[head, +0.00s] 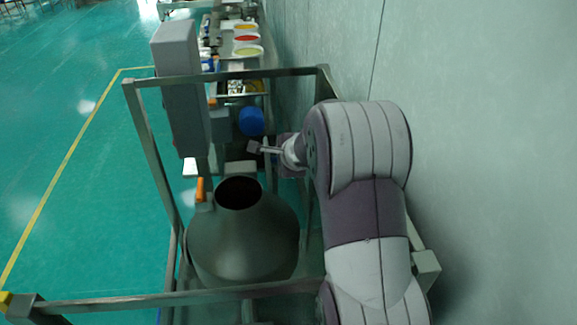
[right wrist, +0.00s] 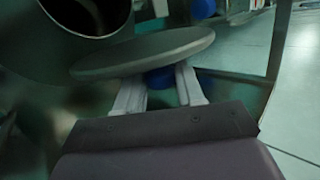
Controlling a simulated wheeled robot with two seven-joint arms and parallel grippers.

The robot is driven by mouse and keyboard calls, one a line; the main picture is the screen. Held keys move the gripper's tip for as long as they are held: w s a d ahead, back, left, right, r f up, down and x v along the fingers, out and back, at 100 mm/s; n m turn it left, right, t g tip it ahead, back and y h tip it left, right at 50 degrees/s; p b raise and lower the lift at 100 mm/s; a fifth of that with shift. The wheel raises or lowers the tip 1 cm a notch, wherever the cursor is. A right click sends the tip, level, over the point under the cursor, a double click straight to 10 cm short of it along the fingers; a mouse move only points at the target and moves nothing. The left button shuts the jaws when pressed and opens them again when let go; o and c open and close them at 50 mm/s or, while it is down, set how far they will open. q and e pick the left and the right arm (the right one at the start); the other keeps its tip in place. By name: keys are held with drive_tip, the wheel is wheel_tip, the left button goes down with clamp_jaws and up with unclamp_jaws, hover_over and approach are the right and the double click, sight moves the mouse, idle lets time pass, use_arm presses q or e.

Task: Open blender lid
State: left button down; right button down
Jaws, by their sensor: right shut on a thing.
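The blender (head: 243,238) is a dark grey rounded vessel inside a metal frame in the head view. Its round mouth is uncovered and dark inside; the mouth also shows at the top left of the right wrist view (right wrist: 88,12). The lid (right wrist: 145,52) is a flat grey disc beyond my right fingertips, beside the mouth and apart from it. My right gripper (right wrist: 160,88) is shut on the lid's blue knob (right wrist: 160,78), partly hidden between the fingers. In the head view my right gripper (head: 264,148) is behind the mouth; I cannot clearly make out the lid there. My left gripper is not in view.
A grey box (head: 178,85) hangs on the frame's left side. An orange handle (head: 201,190) stands left of the mouth. A blue round part (head: 251,121) is behind my right gripper. A wall (head: 480,130) is close on the right; open green floor (head: 60,150) is on the left.

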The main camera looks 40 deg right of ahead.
drive_tip(key=shift+s+d, duration=0.2)
drive_tip(key=shift+d, duration=0.15)
drive_tip(key=c, duration=1)
unclamp_jaws()
drive_tip(key=shift+o, duration=1.4)
drive_tip(key=shift+w+a, duration=0.15)
drive_tip(key=shift+a, duration=0.1)
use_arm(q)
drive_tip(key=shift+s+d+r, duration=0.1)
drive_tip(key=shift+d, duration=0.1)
use_arm(e)
drive_tip(key=shift+d, duration=0.1)
drive_tip(key=shift+s+r, duration=0.15)
drive_tip(key=shift+s, duration=0.1)
use_arm(q)
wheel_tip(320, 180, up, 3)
drive_tip(key=p, duration=0.3)
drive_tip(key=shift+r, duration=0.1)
use_arm(e)
drive_tip(key=v, duration=1.2)
drive_tip(key=shift+s, duration=0.1)
